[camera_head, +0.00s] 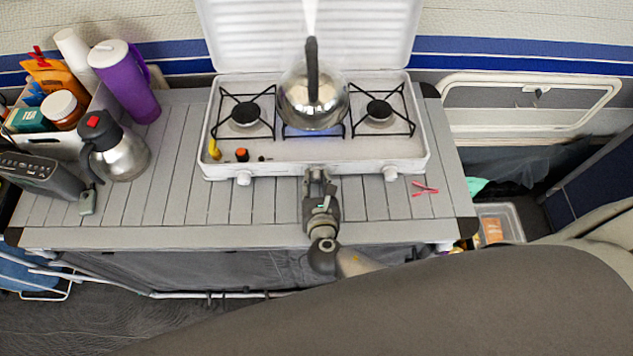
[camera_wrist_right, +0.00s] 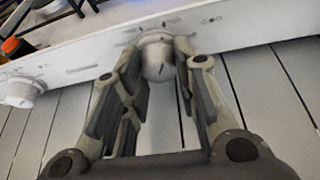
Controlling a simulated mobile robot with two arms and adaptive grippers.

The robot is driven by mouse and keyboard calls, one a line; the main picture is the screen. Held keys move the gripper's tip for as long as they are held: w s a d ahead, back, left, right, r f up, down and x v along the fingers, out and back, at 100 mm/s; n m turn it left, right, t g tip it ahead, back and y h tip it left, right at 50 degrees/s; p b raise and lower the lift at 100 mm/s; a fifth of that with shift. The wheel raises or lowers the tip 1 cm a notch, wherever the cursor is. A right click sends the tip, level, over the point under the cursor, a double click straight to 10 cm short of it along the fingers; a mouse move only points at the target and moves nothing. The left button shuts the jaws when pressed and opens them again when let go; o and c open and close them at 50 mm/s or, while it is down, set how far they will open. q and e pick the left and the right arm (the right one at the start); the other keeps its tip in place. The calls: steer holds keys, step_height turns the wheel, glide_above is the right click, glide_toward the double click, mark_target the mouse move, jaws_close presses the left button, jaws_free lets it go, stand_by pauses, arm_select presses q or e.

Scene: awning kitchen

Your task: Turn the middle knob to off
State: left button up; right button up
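The white stove (camera_head: 300,158) stands on the slatted counter with its lid up. Its middle knob (camera_wrist_right: 157,60) shows in the right wrist view, lying between my right gripper's fingers; in the head view the gripper hides it. My right gripper (camera_head: 319,176) is at the stove's front face, also seen in the wrist view (camera_wrist_right: 158,58). Its fingers are apart, one on each side of the knob; firm contact cannot be made out. A steel kettle (camera_head: 313,105) sits on the middle burner, with a blue glow under it and steam above. My left gripper is not in view.
The left knob (camera_head: 243,178) and right knob (camera_head: 390,173) flank the middle one. A red clip (camera_head: 424,188) lies at the right. A steel jug (camera_head: 120,155), purple bottle (camera_head: 127,85) and filled box crowd the left. The counter in front of the stove is mostly clear.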

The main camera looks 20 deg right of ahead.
steer(key=c, duration=0.3)
steer(key=shift+m+y, duration=0.3)
steer(key=shift+m, duration=0.2)
steer(key=o, duration=1)
steer(key=v, duration=1.2)
steer(key=shift+s+d+f, duration=0.1)
steer(key=shift+f, duration=0.15)
